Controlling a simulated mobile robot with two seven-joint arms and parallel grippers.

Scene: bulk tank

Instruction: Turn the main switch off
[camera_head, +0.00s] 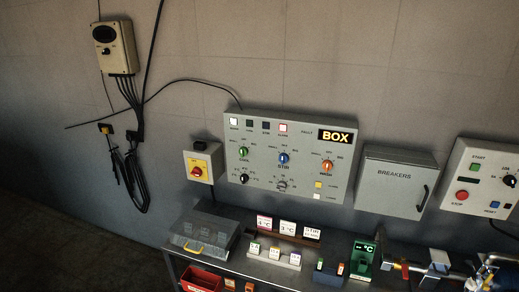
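The main switch is most likely the red rotary knob on a yellow plate (197,170), on a small grey box (214,159) mounted on the wall left of the large control panel. The knob looks tilted, but its exact position is too small to read. Neither of my grippers is in the head view, and nothing touches the switch.
The control panel (258,120) has several coloured knobs. A breakers box (398,180) and another panel (479,160) are to its right. Below stands a bench (175,250) with a grey case (203,233), cards and red bins (200,279). Cables hang at left.

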